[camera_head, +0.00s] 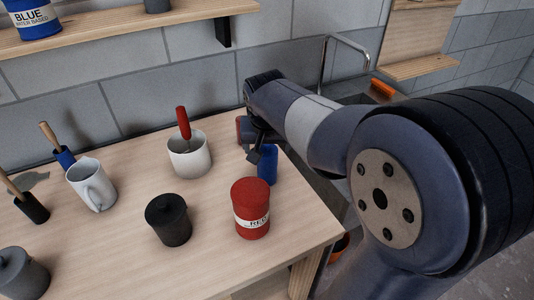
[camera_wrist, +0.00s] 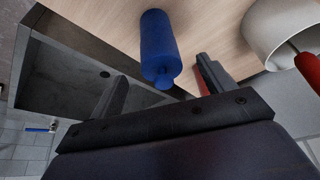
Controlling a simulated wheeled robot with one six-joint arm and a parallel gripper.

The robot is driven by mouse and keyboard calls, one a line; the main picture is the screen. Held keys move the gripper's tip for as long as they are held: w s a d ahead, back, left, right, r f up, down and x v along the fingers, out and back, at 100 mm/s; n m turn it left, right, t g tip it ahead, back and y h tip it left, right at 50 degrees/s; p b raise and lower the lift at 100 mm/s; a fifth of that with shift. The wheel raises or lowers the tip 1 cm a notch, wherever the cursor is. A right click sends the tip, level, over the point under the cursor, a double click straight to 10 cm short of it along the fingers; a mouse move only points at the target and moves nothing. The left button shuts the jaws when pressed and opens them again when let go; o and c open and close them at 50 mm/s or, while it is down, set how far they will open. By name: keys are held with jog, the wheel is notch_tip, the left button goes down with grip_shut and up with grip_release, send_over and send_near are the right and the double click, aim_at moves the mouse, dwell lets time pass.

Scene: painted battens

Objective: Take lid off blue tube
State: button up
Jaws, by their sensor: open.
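The blue tube (camera_head: 268,168) stands upright near the table's right edge, behind the red can. In the wrist view the blue tube (camera_wrist: 160,40) shows its blue lid (camera_wrist: 160,73) with a small knob, facing the camera. The lid appears to be on the tube. My gripper (camera_wrist: 162,80) is open and empty, with one finger on each side of the lid in that view. I cannot tell whether either finger touches it. In the head view my gripper (camera_head: 259,147) is at the tube's top and partly hides it.
A red can (camera_head: 251,215) stands in front of the tube, with a dark lidded pot (camera_head: 168,222) to its left. A white pot (camera_head: 188,158) holds a red-handled tool. A sink lies beyond the table's right edge.

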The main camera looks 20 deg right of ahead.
aim_at(267, 152)
jog(key=shift+w+p+x, duration=0.1)
jog(key=shift+p+x, duration=0.1)
jog(key=shift+x, duration=1.3)
jog(key=shift+w+p+x, duration=0.15)
jog(key=shift+x, duration=1.3)
jog(key=shift+d+r, duration=0.1)
jog(key=c, duration=1)
